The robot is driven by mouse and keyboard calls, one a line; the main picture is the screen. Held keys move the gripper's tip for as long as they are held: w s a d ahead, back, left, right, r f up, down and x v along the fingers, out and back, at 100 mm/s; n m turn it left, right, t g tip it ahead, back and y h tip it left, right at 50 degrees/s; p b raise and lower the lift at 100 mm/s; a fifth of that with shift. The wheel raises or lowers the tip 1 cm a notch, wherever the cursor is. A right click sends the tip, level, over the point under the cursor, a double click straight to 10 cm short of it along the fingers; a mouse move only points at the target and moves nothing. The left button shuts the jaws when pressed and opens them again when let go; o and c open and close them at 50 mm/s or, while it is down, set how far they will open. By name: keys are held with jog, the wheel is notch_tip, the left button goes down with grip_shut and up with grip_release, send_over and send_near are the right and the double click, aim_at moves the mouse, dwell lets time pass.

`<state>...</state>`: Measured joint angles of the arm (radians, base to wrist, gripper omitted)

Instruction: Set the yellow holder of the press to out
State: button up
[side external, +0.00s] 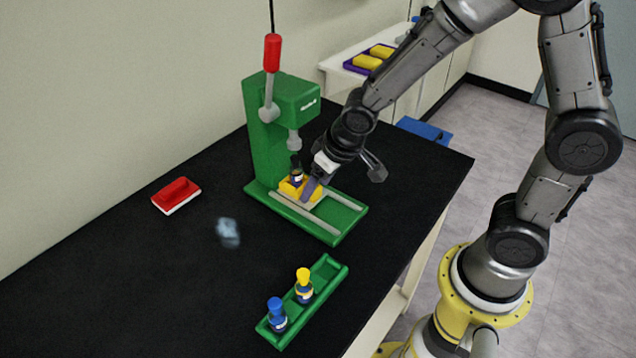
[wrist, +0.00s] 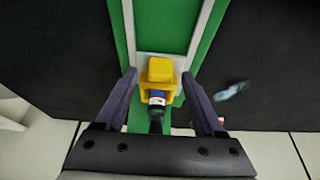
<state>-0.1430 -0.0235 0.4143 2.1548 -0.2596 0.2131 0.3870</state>
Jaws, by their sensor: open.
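The green press (side external: 283,105) stands on the black table with its red-tipped lever (side external: 271,55) upright. Its yellow holder (side external: 289,190) sits at the inner end of the pale rails, under the ram. A vial (side external: 296,177) with a black stopper stands in the holder. My gripper (side external: 311,188) is low at the holder. In the wrist view the yellow holder (wrist: 160,72) and vial (wrist: 157,99) lie between the two open fingers of my gripper (wrist: 160,76). Gaps show beside the holder there; contact is not clear in the side view.
A green rack (side external: 327,277) holds a blue-topped vial (side external: 276,315) and a yellow-topped vial (side external: 304,286) in front. A red-and-white block (side external: 176,195) and a bluish smear (side external: 228,232) lie left of the press. The outer rails (side external: 338,205) are clear.

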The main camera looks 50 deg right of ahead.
jog(key=shift+c, duration=0.3)
grip_shut()
dwell(1.1)
